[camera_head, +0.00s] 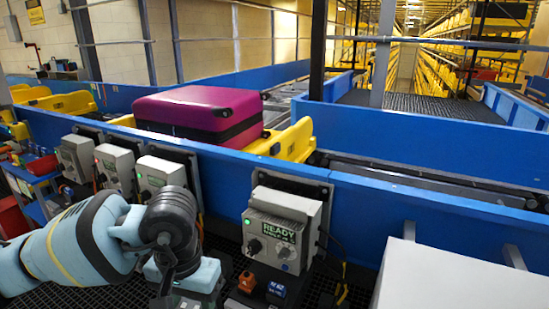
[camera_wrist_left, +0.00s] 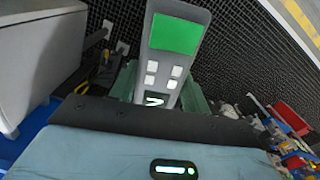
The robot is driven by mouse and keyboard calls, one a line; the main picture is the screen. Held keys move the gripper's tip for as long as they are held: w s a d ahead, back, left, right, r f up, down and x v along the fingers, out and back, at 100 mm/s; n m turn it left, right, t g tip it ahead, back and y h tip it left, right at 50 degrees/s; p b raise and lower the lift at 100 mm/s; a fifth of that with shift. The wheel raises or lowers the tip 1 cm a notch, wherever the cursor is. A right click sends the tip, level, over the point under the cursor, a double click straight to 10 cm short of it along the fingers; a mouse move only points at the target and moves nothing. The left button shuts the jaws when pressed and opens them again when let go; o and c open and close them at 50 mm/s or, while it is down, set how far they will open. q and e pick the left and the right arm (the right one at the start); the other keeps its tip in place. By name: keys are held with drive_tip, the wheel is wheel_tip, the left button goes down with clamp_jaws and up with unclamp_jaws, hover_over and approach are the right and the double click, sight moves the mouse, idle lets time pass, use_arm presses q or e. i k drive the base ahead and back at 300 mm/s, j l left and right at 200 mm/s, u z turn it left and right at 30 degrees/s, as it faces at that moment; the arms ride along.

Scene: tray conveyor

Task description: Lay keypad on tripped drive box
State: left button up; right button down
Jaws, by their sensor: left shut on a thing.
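The keypad (camera_wrist_left: 172,62) is a grey slab with a green screen and several white buttons. My left gripper (camera_wrist_left: 160,88) is shut on it, with the green fingers on either side. In the head view my left wrist hides the keypad. My right gripper is out of view.
A magenta suitcase (camera_head: 200,112) lies in a yellow tray (camera_head: 295,138) on the conveyor. A white block (camera_head: 455,280) stands at front right. Small orange (camera_head: 247,282) and blue (camera_head: 277,290) blocks sit below the READY box. A blue cart (camera_head: 30,175) with loose items stands at left.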

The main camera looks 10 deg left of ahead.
sight(111, 149)
drive_tip(key=i+j, duration=0.1)
drive_tip(key=j, duration=0.4)
drive_tip(key=i+j+z, duration=0.1)
drive_tip(key=j, duration=0.4)
drive_tip(key=i+j, duration=0.1)
drive_tip(key=j, duration=0.45)
drive_tip(key=i+j, duration=0.1)
drive_tip(key=j, duration=0.25)
drive_tip(key=i+j+z, duration=0.1)
drive_tip(key=j, duration=0.3)
drive_tip(key=i+j, duration=0.1)
drive_tip(key=j, duration=0.25)
drive_tip(key=i+j+z, duration=0.1)
drive_tip(key=j, duration=0.3)
drive_tip(key=i+j, duration=0.1)
drive_tip(key=j, duration=0.25)
drive_tip(key=i+j, duration=0.15)
drive_tip(key=j, duration=0.2)
drive_tip(key=i+j, duration=0.1)
drive_tip(key=j, duration=0.25)
drive_tip(key=i+j, duration=0.15)
drive_tip(key=j, duration=0.2)
drive_tip(key=i, duration=0.5)
drive_tip(key=z, duration=0.05)
